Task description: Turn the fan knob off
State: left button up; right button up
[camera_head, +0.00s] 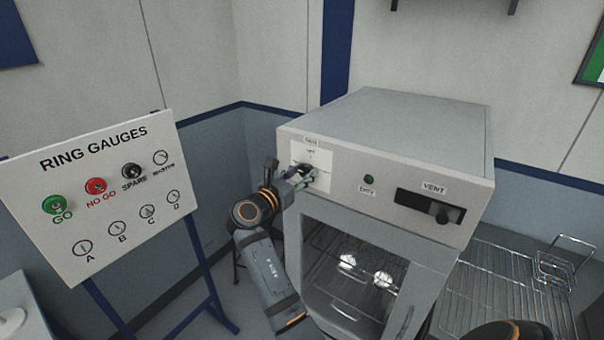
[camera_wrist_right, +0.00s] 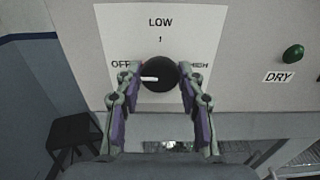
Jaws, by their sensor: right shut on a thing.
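The fan knob (camera_wrist_right: 158,73) is round and black with a white pointer mark. In the right wrist view it sits on a white label plate (camera_wrist_right: 185,25) marked OFF at left, LOW on top and HIGH at right. The white mark points left, toward OFF. My right gripper (camera_wrist_right: 158,82) is shut on the knob, one finger on each side of it. In the head view my right gripper (camera_head: 308,175) is at the upper left of the oven's front panel and mostly hides the knob. My left gripper is not in view.
The grey oven (camera_head: 410,115) has a green DRY light (camera_head: 369,180) and a VENT slider (camera_head: 430,207) right of the knob. Its glass door (camera_head: 350,270) is below. A ring gauge board (camera_head: 105,195) stands at left, a wire rack (camera_head: 510,285) at right.

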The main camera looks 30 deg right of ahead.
jog(key=shift+f, duration=0.25)
jog(key=o, duration=1.2)
jog(key=shift+r, duration=0.15)
jog(key=shift+r, duration=0.35)
notch_tip(320, 180, up, 9)
jog(key=shift+r, duration=0.15)
